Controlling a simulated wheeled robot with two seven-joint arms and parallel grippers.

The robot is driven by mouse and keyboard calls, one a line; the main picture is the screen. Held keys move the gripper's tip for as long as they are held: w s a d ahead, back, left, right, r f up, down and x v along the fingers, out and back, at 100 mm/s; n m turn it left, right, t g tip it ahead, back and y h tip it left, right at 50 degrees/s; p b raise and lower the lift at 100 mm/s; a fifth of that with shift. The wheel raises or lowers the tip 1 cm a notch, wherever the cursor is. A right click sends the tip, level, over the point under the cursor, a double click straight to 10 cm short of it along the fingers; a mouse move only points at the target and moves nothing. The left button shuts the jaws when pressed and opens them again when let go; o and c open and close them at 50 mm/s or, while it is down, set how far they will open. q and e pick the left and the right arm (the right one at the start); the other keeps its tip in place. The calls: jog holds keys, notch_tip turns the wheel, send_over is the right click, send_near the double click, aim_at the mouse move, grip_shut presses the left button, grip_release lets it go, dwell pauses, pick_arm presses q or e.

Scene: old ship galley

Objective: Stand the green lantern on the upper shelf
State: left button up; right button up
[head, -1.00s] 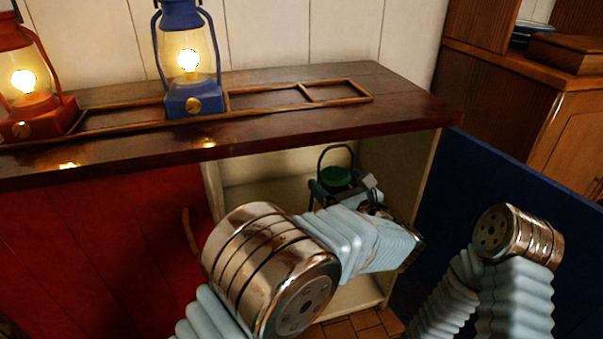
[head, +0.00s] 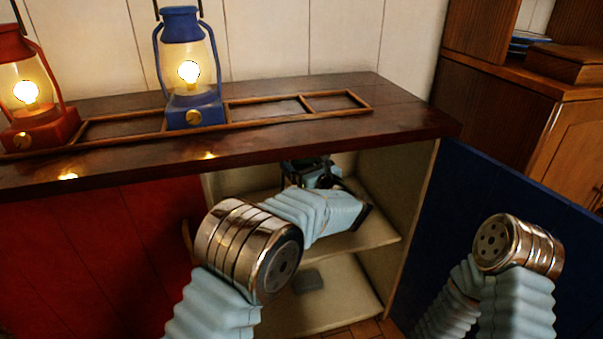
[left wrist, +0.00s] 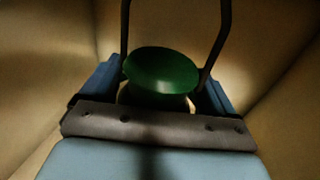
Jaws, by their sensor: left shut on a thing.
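The green lantern shows in the left wrist view as a round green cap (left wrist: 162,72) with a dark wire handle rising on both sides. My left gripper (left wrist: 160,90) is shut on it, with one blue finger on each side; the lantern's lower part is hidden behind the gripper. In the head view my left gripper (head: 314,172) is inside the open cabinet, above the upper shelf (head: 372,238) and under the countertop.
A blue lantern (head: 185,75) and a red lantern (head: 38,90) stand lit in a wooden frame on the countertop (head: 400,105). The open blue door (head: 500,185) bounds the right side.

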pick_arm(q)
jog(key=shift+w+a+r, duration=0.1)
jog(key=shift+w+a, duration=0.15)
jog(key=shift+w, duration=0.1)
jog(key=shift+f, duration=1.85)
jog(key=o, duration=1.8)
jog(key=shift+s+f, duration=0.1)
jog(key=shift+d+r, duration=0.1)
jog(key=shift+r, duration=0.1)
jog(key=v, duration=1.2)
jog(key=shift+f, duration=0.15)
